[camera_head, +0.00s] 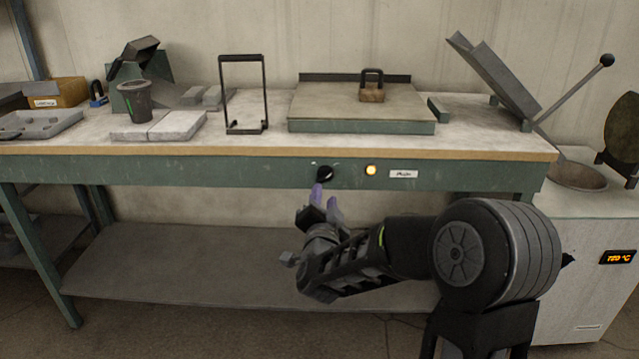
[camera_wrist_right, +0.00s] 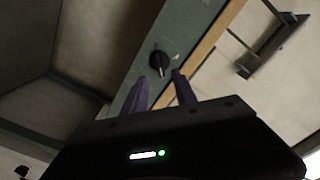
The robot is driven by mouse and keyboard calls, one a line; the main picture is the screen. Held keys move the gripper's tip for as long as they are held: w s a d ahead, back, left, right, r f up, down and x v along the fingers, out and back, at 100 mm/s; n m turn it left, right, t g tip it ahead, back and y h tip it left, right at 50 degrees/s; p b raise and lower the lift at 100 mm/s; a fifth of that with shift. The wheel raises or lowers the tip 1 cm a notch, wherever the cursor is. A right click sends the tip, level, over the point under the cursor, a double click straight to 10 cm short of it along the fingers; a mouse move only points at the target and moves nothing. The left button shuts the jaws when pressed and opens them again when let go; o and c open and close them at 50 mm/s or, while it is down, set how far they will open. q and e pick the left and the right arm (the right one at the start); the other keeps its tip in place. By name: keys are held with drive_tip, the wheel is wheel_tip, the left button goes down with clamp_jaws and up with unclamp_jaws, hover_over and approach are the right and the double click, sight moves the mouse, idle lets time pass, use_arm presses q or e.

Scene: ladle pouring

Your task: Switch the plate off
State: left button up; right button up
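The plate (camera_head: 345,102) is a flat grey slab on a green base on the bench, with a small block with a black handle (camera_head: 371,86) on it. A black knob (camera_head: 325,172) sits on the bench's green front rail. An orange lamp (camera_head: 371,170) glows beside it, left of a white label (camera_head: 403,174). My right gripper (camera_head: 325,194) is just below the knob, its purple fingers apart and empty. In the right wrist view the knob (camera_wrist_right: 159,62) lies ahead of the open fingertips (camera_wrist_right: 160,82), which look clear of it. My left gripper is not in view.
The bench top (camera_head: 262,152) carries a black frame (camera_head: 243,94), a dark cup (camera_head: 137,100) and grey slabs (camera_head: 176,126). A lower shelf (camera_head: 170,262) runs beneath. At right stands a furnace (camera_head: 590,270) with a lit display (camera_head: 617,257).

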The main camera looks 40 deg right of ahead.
sight(325, 179)
drive_tip(key=shift+b+x, duration=0.4)
drive_tip(key=shift+x, duration=3.5)
drive_tip(key=shift+c, duration=0.3)
clamp_jaws()
